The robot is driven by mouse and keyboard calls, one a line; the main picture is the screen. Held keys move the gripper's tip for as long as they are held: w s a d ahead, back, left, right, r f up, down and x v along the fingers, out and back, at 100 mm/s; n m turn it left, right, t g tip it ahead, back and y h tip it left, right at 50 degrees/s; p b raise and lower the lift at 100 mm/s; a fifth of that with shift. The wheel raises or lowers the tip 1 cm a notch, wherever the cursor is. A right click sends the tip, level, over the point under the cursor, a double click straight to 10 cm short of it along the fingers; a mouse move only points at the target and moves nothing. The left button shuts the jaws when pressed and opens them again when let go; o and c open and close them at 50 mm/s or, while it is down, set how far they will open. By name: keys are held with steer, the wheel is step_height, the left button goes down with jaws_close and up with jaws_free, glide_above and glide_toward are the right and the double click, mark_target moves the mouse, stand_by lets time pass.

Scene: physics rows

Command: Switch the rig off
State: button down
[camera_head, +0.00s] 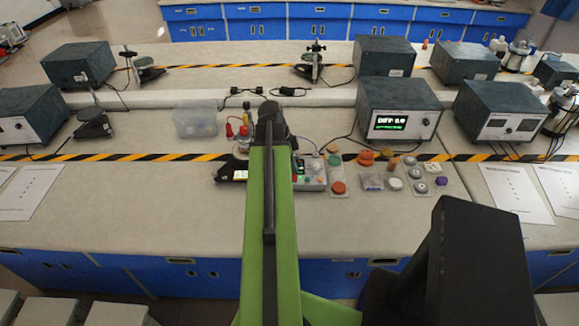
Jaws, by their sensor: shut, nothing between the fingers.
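The rig stands on the pale bench (120,215) in the middle of the view. A dark instrument box (404,108) has a lit white and green display and knobs on its front. A small grey control box (313,172) with a small screen and coloured buttons sits in front of it, to its left. My green arm reaches forward over the bench, and its dark end, my gripper (269,118), is shut and empty. It is just left of the control box in the picture, and its fingertips are hard to make out. The arm hides part of the bench behind it.
Coloured discs and weights (367,158) lie right of the control box. A clear plastic bin (196,121) is left of my gripper. Other instrument boxes (499,109) stand along the bench. Yellow-black tape (170,157) crosses it. The front bench to the left is mostly clear, with paper sheets.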

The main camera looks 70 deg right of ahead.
mark_target(294, 175)
step_height(294, 175, down, 2)
steer(key=shift+w+d+f+b, duration=0.1)
steer(key=shift+f+b, duration=0.15)
steer(key=shift+b, duration=0.3)
steer(key=shift+r, duration=0.1)
steer(key=shift+w+d+f+b, duration=0.1)
steer(key=shift+d+f+b, duration=0.1)
steer(key=shift+f+b, duration=0.35)
steer(key=shift+a+r, duration=0.1)
steer(key=shift+r, duration=0.15)
steer(key=shift+f, duration=0.25)
